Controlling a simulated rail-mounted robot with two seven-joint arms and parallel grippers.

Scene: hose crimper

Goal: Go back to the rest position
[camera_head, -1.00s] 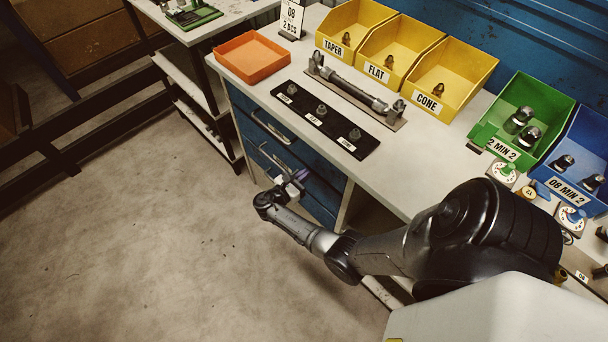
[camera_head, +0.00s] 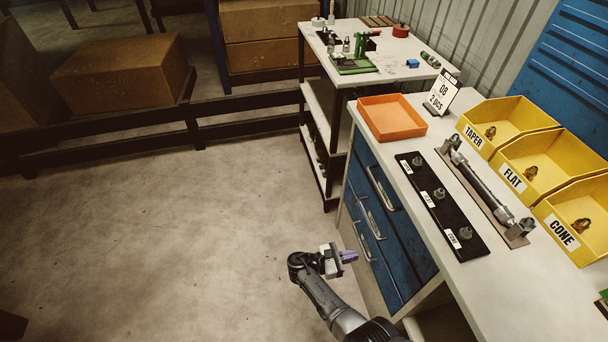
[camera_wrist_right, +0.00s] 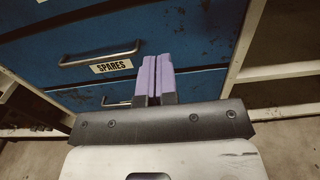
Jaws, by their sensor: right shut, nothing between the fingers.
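My right gripper (camera_head: 347,257) is in front of the blue drawer cabinet, below the bench top and over the floor. In the right wrist view its two purple fingers (camera_wrist_right: 154,77) are together with nothing between them. They point toward the blue drawer front (camera_wrist_right: 200,35), close to a drawer labelled SPARES. My left gripper is not in view.
The bench top (camera_head: 400,150) holds an orange tray (camera_head: 391,118), a black strip with fittings (camera_head: 440,205), a hose on a stand (camera_head: 485,190) and yellow bins (camera_head: 507,125). A second table (camera_head: 385,45) stands behind. The floor (camera_head: 180,240) at left is clear.

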